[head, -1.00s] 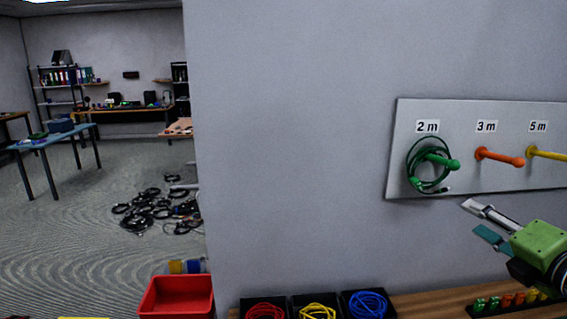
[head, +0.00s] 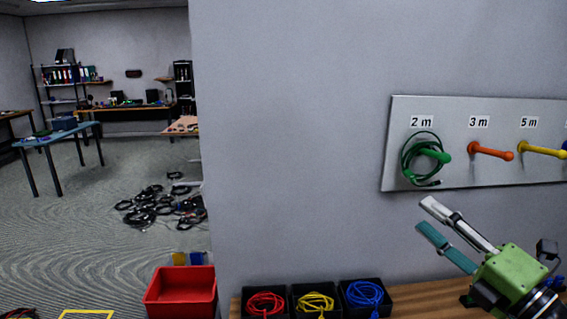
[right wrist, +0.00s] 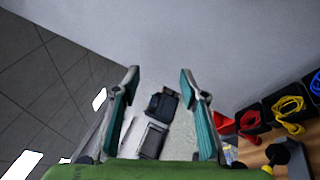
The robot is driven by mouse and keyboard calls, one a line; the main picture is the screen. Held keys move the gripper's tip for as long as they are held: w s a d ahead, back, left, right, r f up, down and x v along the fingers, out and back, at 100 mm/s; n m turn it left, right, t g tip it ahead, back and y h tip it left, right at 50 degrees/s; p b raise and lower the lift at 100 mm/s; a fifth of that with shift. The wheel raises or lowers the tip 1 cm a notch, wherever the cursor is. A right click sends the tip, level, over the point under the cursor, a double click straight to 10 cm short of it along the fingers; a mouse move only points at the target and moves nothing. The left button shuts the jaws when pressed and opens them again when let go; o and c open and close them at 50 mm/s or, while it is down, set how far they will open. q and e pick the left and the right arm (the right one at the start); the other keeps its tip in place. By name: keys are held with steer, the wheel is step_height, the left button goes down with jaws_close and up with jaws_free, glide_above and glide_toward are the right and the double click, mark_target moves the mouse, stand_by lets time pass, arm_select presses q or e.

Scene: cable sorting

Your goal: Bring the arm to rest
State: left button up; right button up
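My right gripper (head: 432,222) is in the lower right of the head view, below the peg board. Its two fingers are spread apart with nothing between them. It also shows in the right wrist view (right wrist: 160,88), open and empty. A coiled green cable (head: 405,160) hangs on the green peg (head: 443,156) under the "2 m" label. The gripper is apart from the cable and the board. My left gripper is in neither view.
The peg board (head: 450,178) also has a bare orange peg (head: 492,151) and a yellow peg (head: 541,150). Black bins with red (head: 265,304), yellow (head: 316,303) and blue (head: 366,294) cables stand on the wooden bench (head: 418,296). A red bin (head: 181,291) is left of them.

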steer(key=s+d+f+m+t+h, duration=0.1)
steer(key=s+d+m+t+h, duration=0.15)
steer(key=m+h, duration=0.5)
steer(key=s+d+f+m+t+h, duration=0.1)
steer(key=s+d+m+t+h, duration=0.2)
steer(key=m, duration=0.7)
steer(key=d+f+m+g+h, duration=0.3)
steer(key=f+m+g, duration=0.1)
steer(key=f, duration=0.4)
steer(key=d+f+m+g+h, duration=0.25)
steer(key=f+m+g, duration=0.2)
steer(key=f, duration=0.45)
steer(key=s+a+f+g+y, duration=0.1)
steer(key=s+a+f+g, duration=0.25)
steer(key=f, duration=0.45)
steer(key=s+a+f+g+y, duration=0.25)
steer(key=s+f, duration=0.25)
steer(key=f, duration=0.3)
steer(key=s+a+f+g+y, duration=0.4)
steer(key=s+a+f+g, duration=0.2)
steer(key=s+a+f, duration=0.6)
steer(key=s+f+n+g, duration=0.1)
steer(key=s+f, duration=0.1)
steer(key=f, duration=1)
steer(key=s+f, duration=0.2)
steer(key=f, duration=1)
steer(key=s+d+f+g, duration=0.1)
steer(key=s+d+f, duration=0.3)
steer(key=s+f, duration=1.1)
steer(key=shift+s, duration=0.4)
